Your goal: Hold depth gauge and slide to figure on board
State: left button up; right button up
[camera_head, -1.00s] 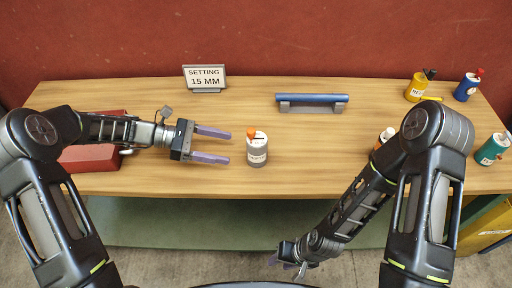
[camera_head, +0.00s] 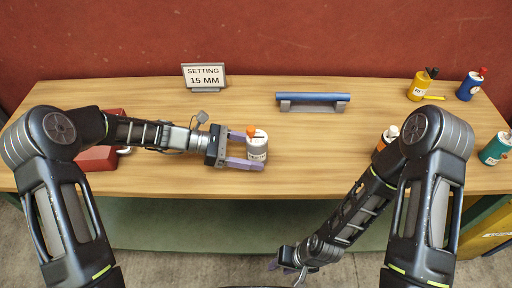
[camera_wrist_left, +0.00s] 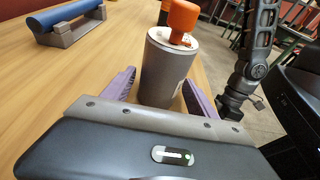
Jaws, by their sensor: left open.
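A small grey and white cylinder with an orange knob, likely the depth gauge (camera_head: 257,148), stands upright on the table. My left gripper (camera_head: 254,148) is open around it, with one purple finger on each side. In the left wrist view the cylinder (camera_wrist_left: 165,70) stands between the fingers of my left gripper (camera_wrist_left: 160,92); contact cannot be told. The board (camera_head: 204,76) reads "SETTING 15 MM" and stands at the back of the table. My right gripper (camera_head: 290,262) hangs low in front of the table, away from the objects; its jaw opening is unclear.
A blue bar on a grey stand (camera_head: 312,101) lies at the back middle. A red box (camera_head: 98,158) is at the left. Yellow (camera_head: 419,87), blue (camera_head: 468,86) and green (camera_head: 494,148) containers stand at the right. The table (camera_head: 320,150) is clear around the middle.

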pick_arm(q)
jog(key=shift+c, duration=0.2)
jog(key=c, duration=0.8)
dwell(0.7)
